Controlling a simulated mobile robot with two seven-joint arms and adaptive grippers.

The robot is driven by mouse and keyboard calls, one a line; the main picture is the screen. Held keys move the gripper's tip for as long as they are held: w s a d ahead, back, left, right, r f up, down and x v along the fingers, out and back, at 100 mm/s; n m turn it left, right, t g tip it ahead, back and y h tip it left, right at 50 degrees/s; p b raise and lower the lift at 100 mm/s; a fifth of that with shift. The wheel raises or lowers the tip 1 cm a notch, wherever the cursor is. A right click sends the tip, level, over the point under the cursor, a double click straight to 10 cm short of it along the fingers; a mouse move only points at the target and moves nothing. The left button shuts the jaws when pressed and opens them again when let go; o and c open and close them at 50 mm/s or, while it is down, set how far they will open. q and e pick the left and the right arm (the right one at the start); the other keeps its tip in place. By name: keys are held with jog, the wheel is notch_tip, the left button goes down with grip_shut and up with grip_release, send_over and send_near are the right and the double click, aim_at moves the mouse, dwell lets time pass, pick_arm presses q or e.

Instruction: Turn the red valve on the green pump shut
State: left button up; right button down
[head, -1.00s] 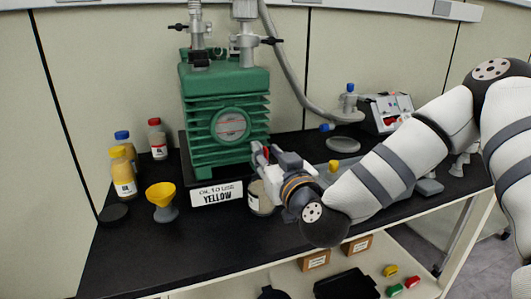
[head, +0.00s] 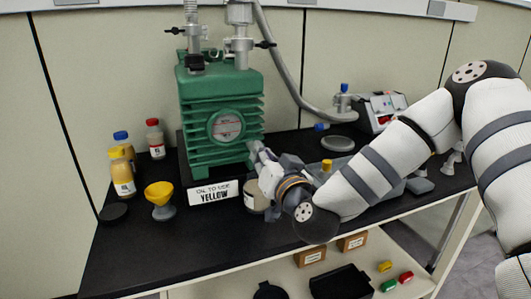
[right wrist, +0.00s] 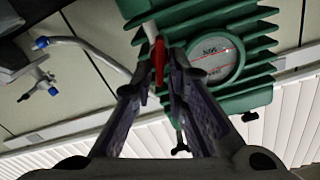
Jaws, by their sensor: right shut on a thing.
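The green pump (head: 222,120) stands on the black bench, with a round plate on its front; it also shows in the right wrist view (right wrist: 250,45). The red valve (right wrist: 159,62) is a small red handle on the pump's side, between my fingertips in the right wrist view. My right gripper (head: 258,157) reaches the lower right side of the pump; in its wrist view (right wrist: 162,72) the fingers are shut on the red valve. In the head view the gripper hides the valve. My left gripper is in neither view.
A label sign (head: 215,192) and a jar (head: 256,197) stand close below the gripper. A yellow funnel (head: 160,195) and several bottles (head: 123,175) stand at left. A hose (head: 290,85) runs behind. The bench front (head: 150,260) is clear.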

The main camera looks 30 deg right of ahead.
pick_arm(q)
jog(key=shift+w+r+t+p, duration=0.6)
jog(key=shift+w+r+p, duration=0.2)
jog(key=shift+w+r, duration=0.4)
pick_arm(e)
jog(key=m, duration=0.9)
jog(key=f+m, duration=0.1)
jog(key=m, duration=0.3)
jog(key=shift+d+m, duration=0.3)
jog(key=shift+d, duration=0.05)
jog(key=c, duration=1.8)
grip_release()
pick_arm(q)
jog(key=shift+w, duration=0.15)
pick_arm(e)
jog(key=shift+o, duration=0.2)
